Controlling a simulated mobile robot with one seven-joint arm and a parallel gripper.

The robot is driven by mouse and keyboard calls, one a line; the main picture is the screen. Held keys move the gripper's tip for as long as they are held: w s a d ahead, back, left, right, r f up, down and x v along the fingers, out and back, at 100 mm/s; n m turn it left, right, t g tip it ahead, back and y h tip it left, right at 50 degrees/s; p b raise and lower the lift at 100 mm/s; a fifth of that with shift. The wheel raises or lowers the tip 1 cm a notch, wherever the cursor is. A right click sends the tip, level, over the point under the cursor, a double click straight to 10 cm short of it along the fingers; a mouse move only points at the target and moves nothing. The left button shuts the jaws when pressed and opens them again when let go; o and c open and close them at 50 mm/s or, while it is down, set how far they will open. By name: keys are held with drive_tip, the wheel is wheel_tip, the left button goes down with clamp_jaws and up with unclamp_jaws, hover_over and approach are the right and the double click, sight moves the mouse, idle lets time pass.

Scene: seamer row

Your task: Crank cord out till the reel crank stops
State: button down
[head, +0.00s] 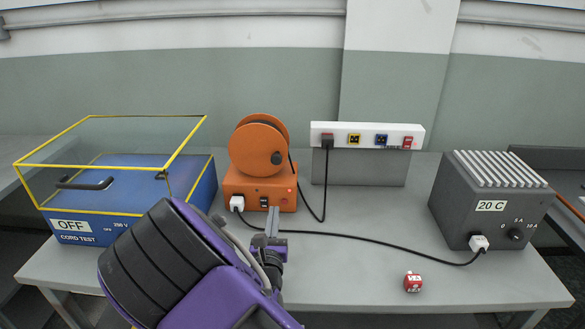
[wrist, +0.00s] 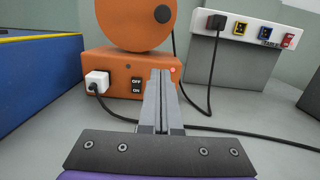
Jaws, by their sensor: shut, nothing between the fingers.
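The orange cord reel (head: 259,150) stands at the back middle of the bench. Its round drum has a dark knob, the reel crank (head: 276,158), low on the right of its face. The crank also shows in the wrist view (wrist: 162,14), near the top edge. My gripper (head: 270,216) is in front of the reel base, lower than the crank and apart from it. In the wrist view its fingers (wrist: 161,75) are together and empty, pointing at the orange base beside the OFF/ON switch (wrist: 136,86). Cord wound on the drum is mostly hidden.
A white socket strip (head: 367,135) with a black plug stands behind right. A blue tester (head: 130,200) with a yellow-framed clear lid is at left. A grey ribbed box (head: 490,200) is at right, joined by a black cord.

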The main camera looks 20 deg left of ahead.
drive_tip(key=b, duration=0.1)
approach(277, 181)
drive_tip(key=shift+n, duration=0.4)
drive_tip(key=w+r, duration=0.1)
drive_tip(key=w, duration=0.1)
drive_tip(key=w+r, duration=0.1)
drive_tip(key=w, duration=0.1)
drive_tip(key=shift+r, duration=0.3)
drive_tip(key=shift+w+a+r, duration=0.15)
drive_tip(key=shift+r, duration=0.9)
drive_tip(key=shift+w+a+r, duration=0.1)
drive_tip(key=shift+w+r, duration=0.05)
drive_tip(key=shift+r, duration=0.85)
drive_tip(key=shift+w+d+r+p, duration=0.1)
drive_tip(key=shift+w+r+p, duration=0.05)
drive_tip(key=shift+r+p, duration=0.75)
